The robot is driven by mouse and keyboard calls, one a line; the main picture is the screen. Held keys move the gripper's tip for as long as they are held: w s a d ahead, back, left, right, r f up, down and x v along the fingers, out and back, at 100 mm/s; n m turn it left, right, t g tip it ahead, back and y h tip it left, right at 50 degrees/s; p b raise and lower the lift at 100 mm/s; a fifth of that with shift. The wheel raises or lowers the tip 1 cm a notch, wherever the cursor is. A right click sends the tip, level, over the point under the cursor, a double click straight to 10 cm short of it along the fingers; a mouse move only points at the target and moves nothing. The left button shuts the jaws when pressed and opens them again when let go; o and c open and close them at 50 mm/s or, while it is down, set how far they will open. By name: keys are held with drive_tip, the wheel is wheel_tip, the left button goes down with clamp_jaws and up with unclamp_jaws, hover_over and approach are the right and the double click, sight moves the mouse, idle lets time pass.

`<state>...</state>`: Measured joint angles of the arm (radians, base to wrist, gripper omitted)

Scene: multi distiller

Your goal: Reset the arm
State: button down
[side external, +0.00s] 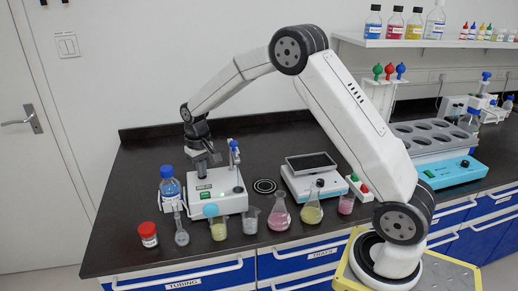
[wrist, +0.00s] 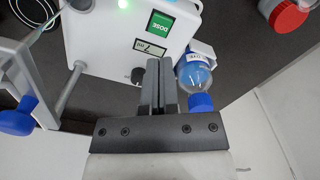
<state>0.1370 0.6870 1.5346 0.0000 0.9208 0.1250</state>
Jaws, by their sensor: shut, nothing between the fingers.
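My gripper (side external: 205,165) hangs from my raised arm at the left part of the bench. It is just above and behind a white dosing device (side external: 217,196) with a green panel. In the wrist view my gripper (wrist: 160,72) has its two grey fingers together, with nothing between them. The fingers point over the dosing device (wrist: 110,50), whose green DOSE button and small display show beyond them. I cannot tell whether the gripper touches the device.
A blue-capped bottle (side external: 170,188) stands left of the device. Beakers and flasks, including a pink flask (side external: 279,214), line the bench front. A balance (side external: 312,177) stands in the middle and a blue-based heating bath (side external: 440,150) at right. The back left bench is clear.

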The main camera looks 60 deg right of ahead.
drive_tip(key=s+a+n+t, duration=0.1)
drive_tip(key=s+a, duration=0.2)
drive_tip(key=s, duration=0.8)
drive_tip(key=s+a+n+t, duration=0.1)
drive_tip(key=s+a, duration=0.3)
drive_tip(key=s, duration=0.7)
drive_tip(key=shift+s+r+n+t, duration=0.3)
drive_tip(key=shift+s+r+n, duration=0.1)
drive_tip(key=shift+n, duration=0.1)
